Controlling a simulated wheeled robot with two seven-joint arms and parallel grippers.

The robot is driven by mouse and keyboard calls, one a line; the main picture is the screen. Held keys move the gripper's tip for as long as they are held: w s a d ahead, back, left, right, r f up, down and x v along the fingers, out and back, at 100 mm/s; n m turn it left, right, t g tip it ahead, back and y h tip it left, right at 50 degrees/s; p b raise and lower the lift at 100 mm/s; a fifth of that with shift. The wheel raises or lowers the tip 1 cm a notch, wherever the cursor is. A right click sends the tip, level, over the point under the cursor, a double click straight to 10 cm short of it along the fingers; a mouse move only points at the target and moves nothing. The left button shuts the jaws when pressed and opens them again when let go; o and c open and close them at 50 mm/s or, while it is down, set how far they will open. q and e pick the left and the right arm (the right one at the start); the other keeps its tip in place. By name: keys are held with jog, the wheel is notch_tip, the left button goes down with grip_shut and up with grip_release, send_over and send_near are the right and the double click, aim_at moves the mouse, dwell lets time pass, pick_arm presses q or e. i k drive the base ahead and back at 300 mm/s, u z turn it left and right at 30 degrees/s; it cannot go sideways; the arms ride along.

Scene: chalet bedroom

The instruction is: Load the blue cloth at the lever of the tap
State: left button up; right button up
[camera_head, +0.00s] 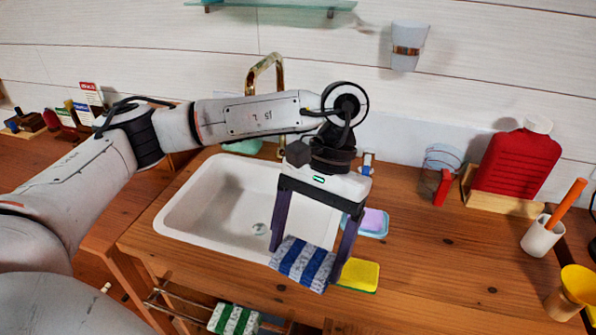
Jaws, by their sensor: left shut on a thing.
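My left gripper (306,260) points down over the front right edge of the white sink. It is shut on the blue cloth (303,265), which has blue and white stripes and sits between the two fingertips. The brass tap (267,70) stands behind the sink, and its curved spout shows above my left arm. The arm hides the tap's middle, and I cannot make out its lever. My right gripper is not in view.
The white sink (190,205) is set in a wooden counter (430,270). A green striped cloth (234,320) hangs on the front rail. A red bottle (517,165) stands at right.

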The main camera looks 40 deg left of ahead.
aim_at(369, 154)
jog(key=z, duration=1.5)
jog(key=k, duration=1.2)
jog(key=u, duration=1.6)
jog(key=i, duration=0.95)
jog(key=z, duration=0.05)
